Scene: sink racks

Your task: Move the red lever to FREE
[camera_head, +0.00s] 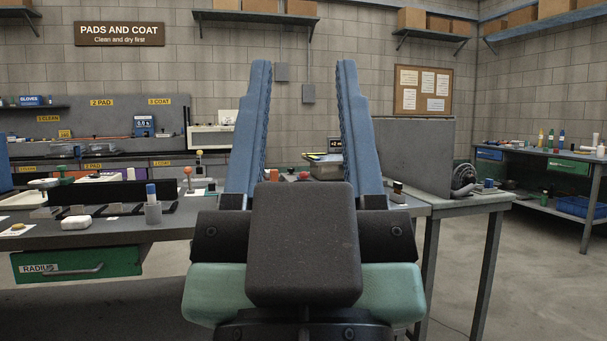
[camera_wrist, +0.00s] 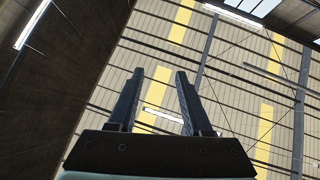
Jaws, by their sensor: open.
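My gripper (camera_head: 303,68) is raised in front of the head camera, its two blue fingers pointing up, apart and empty. In the wrist view my gripper (camera_wrist: 159,75) is also open, with only the ceiling beyond it. A small upright stick with a red-orange knob (camera_head: 187,171) stands on the bench left of my gripper; it may be the red lever, but it is too small to be sure. A stick with an orange-yellow knob (camera_head: 199,154) stands just behind it. No FREE mark can be read. My gripper touches none of these and hides part of the bench.
A grey panel (camera_head: 415,155) stands at right. Open floor lies right.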

